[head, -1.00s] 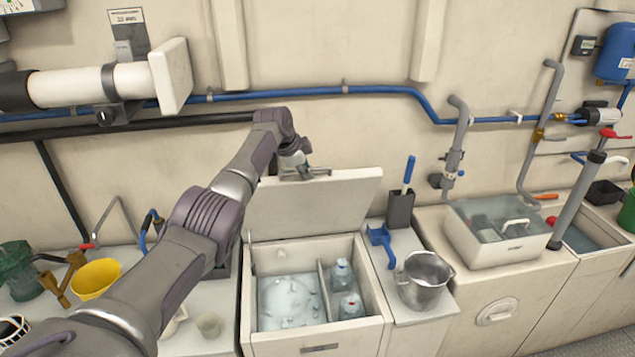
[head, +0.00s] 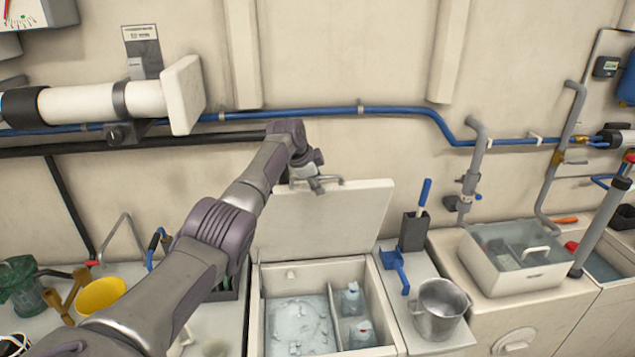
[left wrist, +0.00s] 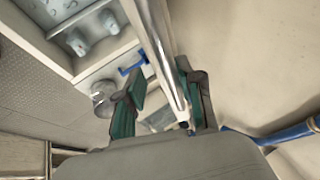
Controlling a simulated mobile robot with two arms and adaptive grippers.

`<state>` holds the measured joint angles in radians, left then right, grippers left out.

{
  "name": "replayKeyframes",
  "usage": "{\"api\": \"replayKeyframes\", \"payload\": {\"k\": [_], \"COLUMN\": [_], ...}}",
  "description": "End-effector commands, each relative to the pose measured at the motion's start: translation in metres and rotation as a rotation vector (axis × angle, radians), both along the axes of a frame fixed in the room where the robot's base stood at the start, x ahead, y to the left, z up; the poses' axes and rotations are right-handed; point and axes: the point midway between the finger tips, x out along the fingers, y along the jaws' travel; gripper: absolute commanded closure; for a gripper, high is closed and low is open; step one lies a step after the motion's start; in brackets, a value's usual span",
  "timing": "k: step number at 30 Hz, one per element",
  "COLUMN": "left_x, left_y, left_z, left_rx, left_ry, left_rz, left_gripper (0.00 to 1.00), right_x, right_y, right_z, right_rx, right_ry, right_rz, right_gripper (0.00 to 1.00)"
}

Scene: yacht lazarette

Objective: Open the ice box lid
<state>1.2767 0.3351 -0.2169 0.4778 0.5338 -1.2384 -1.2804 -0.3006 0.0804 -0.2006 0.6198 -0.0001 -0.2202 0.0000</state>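The ice box (head: 388,310) stands open below my left arm, with ice and bottles visible inside. Its pale lid (head: 330,225) is raised, standing steeply at the back of the box near the wall. My left gripper (head: 318,184) is at the lid's top edge. In the left wrist view, the green-padded fingers of the left gripper (left wrist: 165,108) are spread, with the lid's edge (left wrist: 165,50) running between them. A gap shows beside the left-hand finger. My right gripper is not in view.
A metal pitcher (head: 440,310), a blue scoop (head: 393,268) and a grey holder (head: 414,232) stand right of the box. A blue pipe (head: 300,110) crosses the wall behind the lid.

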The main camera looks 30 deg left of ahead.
Motion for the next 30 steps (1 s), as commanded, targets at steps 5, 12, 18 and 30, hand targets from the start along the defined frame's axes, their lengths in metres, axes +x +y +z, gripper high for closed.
{"api": "replayKeyframes", "payload": {"k": [5, 12, 18, 30], "left_x": [0.000, -0.003, -0.019, -0.056], "left_y": [0.000, 0.002, 0.005, 0.013], "left_z": [0.001, 0.010, 0.034, 0.094], "left_rx": [-0.001, -0.001, 0.001, -0.001], "left_ry": [-0.002, -0.006, -0.008, -0.002], "left_rz": [0.000, -0.001, 0.000, 0.000], "left_gripper": [0.63, 0.63, 0.63, 0.63], "right_x": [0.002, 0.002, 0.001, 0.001], "right_y": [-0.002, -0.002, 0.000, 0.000], "right_z": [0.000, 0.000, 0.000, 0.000], "right_rx": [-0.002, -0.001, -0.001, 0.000], "right_ry": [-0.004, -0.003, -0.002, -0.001], "right_rz": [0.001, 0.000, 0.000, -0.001], "right_gripper": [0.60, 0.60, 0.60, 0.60]}}
